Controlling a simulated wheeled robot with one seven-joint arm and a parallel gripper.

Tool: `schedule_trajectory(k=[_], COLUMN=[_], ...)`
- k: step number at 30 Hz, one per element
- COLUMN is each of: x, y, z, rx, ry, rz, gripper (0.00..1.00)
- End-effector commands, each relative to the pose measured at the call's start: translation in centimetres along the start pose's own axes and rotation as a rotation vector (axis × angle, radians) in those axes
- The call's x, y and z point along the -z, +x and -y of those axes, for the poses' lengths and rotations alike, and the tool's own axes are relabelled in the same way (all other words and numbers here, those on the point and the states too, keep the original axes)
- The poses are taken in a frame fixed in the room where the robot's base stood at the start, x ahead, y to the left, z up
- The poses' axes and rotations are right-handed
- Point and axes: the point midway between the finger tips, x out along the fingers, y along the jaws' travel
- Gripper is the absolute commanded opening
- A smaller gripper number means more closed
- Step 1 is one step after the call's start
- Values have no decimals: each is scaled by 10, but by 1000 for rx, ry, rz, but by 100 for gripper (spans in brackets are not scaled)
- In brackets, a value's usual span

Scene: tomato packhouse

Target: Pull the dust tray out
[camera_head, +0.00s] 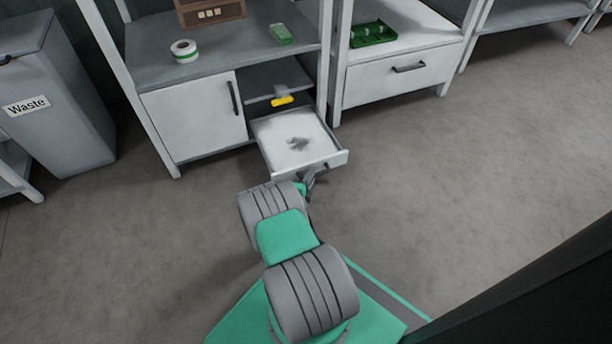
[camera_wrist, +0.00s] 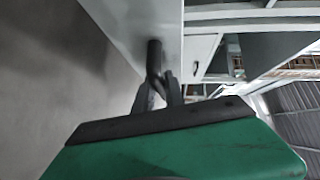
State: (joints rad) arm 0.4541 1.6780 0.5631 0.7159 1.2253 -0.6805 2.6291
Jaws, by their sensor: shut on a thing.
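The white dust tray (camera_head: 284,150) stands pulled out from the low part of the shelf unit, with a dark patch of dust lying in its middle. My gripper (camera_head: 309,178) is at the tray's front face, at the handle. In the wrist view my gripper's fingers (camera_wrist: 158,92) are shut on the dark handle (camera_wrist: 154,58), which stands out from the tray's pale front (camera_wrist: 200,50). My wrist and arm hide part of the floor in front of the tray.
A white cabinet door (camera_head: 195,115) with a dark handle is left of the tray. A yellow object (camera_head: 283,101) lies on the shelf behind it. A grey waste bin (camera_head: 60,95) stands at left. A closed white drawer (camera_head: 400,74) is at right. The floor (camera_head: 440,190) at right is clear.

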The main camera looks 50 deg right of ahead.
Motion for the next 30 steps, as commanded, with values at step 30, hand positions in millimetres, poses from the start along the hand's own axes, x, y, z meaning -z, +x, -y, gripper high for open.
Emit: schedule_trajectory(k=[30], x=[3], y=[-56], z=[3], rx=[-2], ry=[-3], rz=[-1], gripper=[23])
